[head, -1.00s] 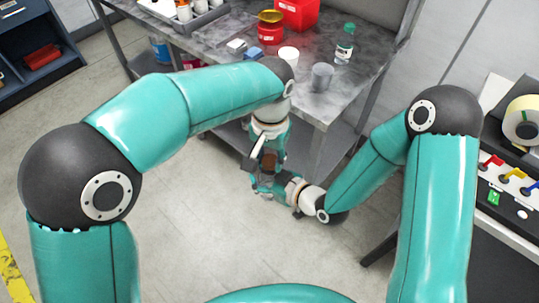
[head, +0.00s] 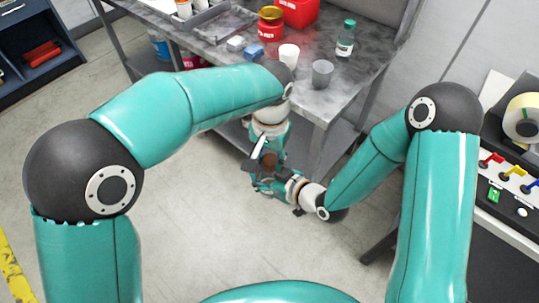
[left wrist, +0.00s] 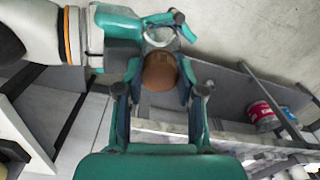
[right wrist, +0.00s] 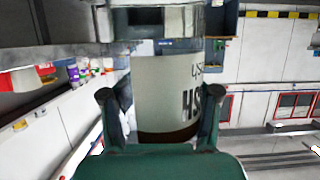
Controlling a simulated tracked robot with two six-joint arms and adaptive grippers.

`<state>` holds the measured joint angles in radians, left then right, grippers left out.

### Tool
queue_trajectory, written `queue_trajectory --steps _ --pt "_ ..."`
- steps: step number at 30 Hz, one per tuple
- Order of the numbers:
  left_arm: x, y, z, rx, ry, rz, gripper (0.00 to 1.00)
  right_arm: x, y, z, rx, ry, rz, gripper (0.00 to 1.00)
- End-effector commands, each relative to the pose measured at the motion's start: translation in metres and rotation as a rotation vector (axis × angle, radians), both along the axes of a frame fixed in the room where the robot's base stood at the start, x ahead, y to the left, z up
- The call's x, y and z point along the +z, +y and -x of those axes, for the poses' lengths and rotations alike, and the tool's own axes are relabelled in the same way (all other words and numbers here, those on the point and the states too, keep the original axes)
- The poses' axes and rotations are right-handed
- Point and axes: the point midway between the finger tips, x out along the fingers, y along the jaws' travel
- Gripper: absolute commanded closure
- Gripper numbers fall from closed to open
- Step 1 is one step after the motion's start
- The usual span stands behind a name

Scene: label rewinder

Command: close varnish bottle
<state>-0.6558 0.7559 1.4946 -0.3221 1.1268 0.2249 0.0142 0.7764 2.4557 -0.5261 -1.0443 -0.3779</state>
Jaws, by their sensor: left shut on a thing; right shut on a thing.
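My two grippers meet in mid-air in front of the grey table. My right gripper (head: 283,187) is shut on the varnish bottle. The bottle (right wrist: 165,92) fills the middle of the right wrist view, with a pale label, dark lettering and a dark brown end nearest the camera. My left gripper (head: 266,155) is shut on a round brown piece, apparently the cap (left wrist: 158,72), held between its fingers in the left wrist view. The brown piece also shows in the head view (head: 269,160). Whether cap and bottle touch is hidden by the fingers.
The grey table (head: 300,98) behind holds a white cup (head: 288,56), a grey cup (head: 321,73), a green-capped bottle (head: 345,40), a red jar (head: 270,27) and a grey tray (head: 222,24). A machine with coloured levers (head: 508,178) stands at right. The floor in front is clear.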

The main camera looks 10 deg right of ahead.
Motion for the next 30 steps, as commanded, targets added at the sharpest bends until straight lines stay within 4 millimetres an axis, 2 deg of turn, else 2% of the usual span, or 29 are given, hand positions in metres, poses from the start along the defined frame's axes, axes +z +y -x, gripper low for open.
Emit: queue_trajectory --steps 20,21,25,30 --pt "-0.0060 0.0012 0.0009 -0.003 0.009 -0.007 0.73 0.0057 0.0014 -0.0020 0.003 -0.018 -0.005 1.00" --pt "-0.0053 0.0011 0.0009 -0.003 0.009 -0.008 0.61 0.0058 0.0014 -0.0020 0.004 -0.020 -0.005 1.00" --pt "-0.0055 0.0011 0.0013 -0.003 0.011 -0.007 0.39 0.0057 0.0012 -0.0021 0.003 -0.018 -0.005 1.00" --pt "-0.0042 0.0009 0.0013 -0.003 0.010 -0.007 0.37 0.0045 0.0007 -0.0020 0.002 -0.015 -0.004 1.00"
